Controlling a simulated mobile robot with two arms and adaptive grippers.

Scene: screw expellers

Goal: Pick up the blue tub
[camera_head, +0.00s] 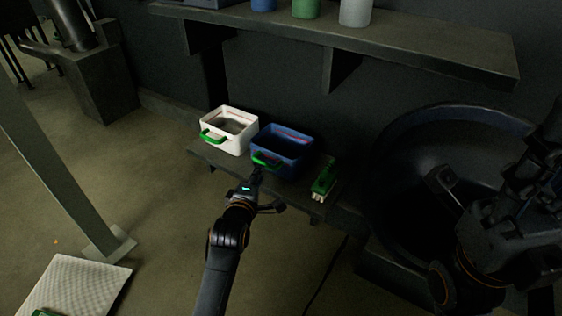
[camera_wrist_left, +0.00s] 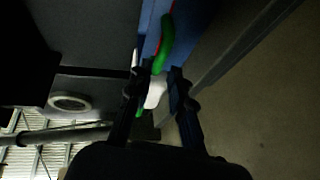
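The blue tub (camera_head: 296,160) stands on a low dark bench, with a green handle (camera_head: 265,161) on its near side. My left gripper (camera_head: 257,176) is just in front of and below this handle. In the left wrist view the fingers of the left gripper (camera_wrist_left: 160,88) are apart, so it is open. The green handle (camera_wrist_left: 164,42) of the blue tub (camera_wrist_left: 186,30) shows beyond the fingertips, not clearly between them. My right gripper (camera_head: 443,187) is dark, over the large round basin; its fingers are hard to make out.
A white tub (camera_head: 238,143) with a green handle stands close left of the blue tub. A green brush (camera_head: 324,181) lies to its right. A large dark basin (camera_head: 400,140) is at the right. A shelf (camera_head: 430,38) with several canisters hangs above. Open floor lies in front.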

